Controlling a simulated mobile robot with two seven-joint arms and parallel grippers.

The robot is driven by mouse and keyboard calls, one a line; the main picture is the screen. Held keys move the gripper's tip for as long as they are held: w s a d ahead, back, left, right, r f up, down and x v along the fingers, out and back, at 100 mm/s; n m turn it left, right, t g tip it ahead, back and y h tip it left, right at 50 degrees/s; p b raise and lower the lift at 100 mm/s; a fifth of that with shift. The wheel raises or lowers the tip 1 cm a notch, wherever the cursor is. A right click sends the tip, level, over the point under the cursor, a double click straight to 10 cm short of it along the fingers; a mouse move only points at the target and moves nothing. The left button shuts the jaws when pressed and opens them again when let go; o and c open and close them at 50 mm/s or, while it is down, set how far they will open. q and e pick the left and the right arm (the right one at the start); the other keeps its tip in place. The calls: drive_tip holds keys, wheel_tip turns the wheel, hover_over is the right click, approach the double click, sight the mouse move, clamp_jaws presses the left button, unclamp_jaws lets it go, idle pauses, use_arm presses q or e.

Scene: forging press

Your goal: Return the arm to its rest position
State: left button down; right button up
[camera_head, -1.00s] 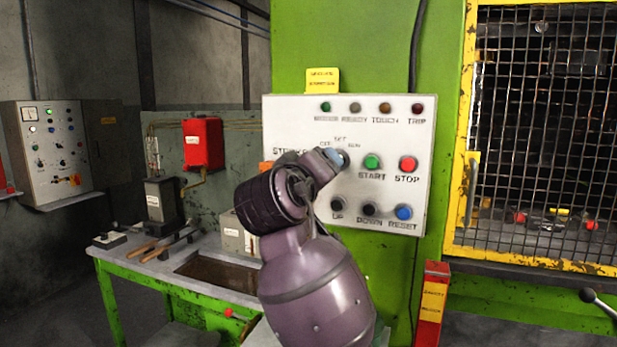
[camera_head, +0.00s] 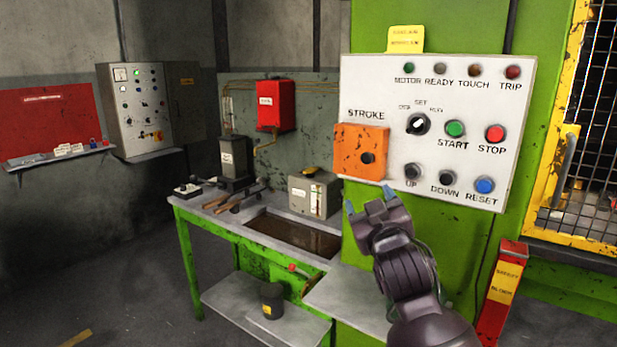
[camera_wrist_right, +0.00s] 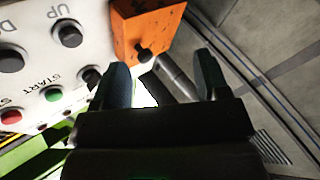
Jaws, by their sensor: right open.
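My right gripper (camera_head: 369,203) is open and empty in the head view, with its two blue-tipped fingers spread, below the orange STROKE box and left of the UP button. It stands in front of the green press column, apart from the panel as far as I can tell. In the right wrist view the open fingers (camera_wrist_right: 160,80) show with nothing held between them. The white control panel (camera_head: 375,100) has a black selector knob (camera_head: 417,124), a green START button (camera_head: 455,128) and a red STOP button (camera_head: 494,133). My left gripper is not in view.
The orange box (camera_head: 350,140) sits at the panel's left edge. A green-framed workbench (camera_head: 320,262) with tools and a grey box (camera_head: 313,193) stands left of my arm. A red block holder (camera_head: 512,249) stands at right, near the yellow-framed mesh guard (camera_head: 560,120).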

drive_tip(key=s+d+f+m+g, duration=0.1)
drive_tip(key=s+d+f, duration=0.25)
drive_tip(key=f, duration=0.55)
drive_tip(key=s+d+f+m+g, duration=0.1)
drive_tip(key=s+d+f, duration=0.3)
drive_tip(key=f, duration=0.5)
drive_tip(key=s+d+f+m+g, duration=0.1)
drive_tip(key=s+d+f+g, duration=0.1)
drive_tip(key=s+f, duration=0.5)
drive_tip(key=s+d+f+m+g+h, duration=0.1)
drive_tip(key=s+d+f+g, duration=0.1)
drive_tip(key=s+f, duration=0.6)
drive_tip(key=s+d+f+m+g+h, duration=0.1)
drive_tip(key=s+d+f, duration=0.3)
drive_tip(key=s+f, duration=0.5)
drive_tip(key=shift+s+d+f+g+h, duration=0.35)
drive_tip(key=shift+f+g, duration=0.25)
drive_tip(key=shift+g, duration=0.2)
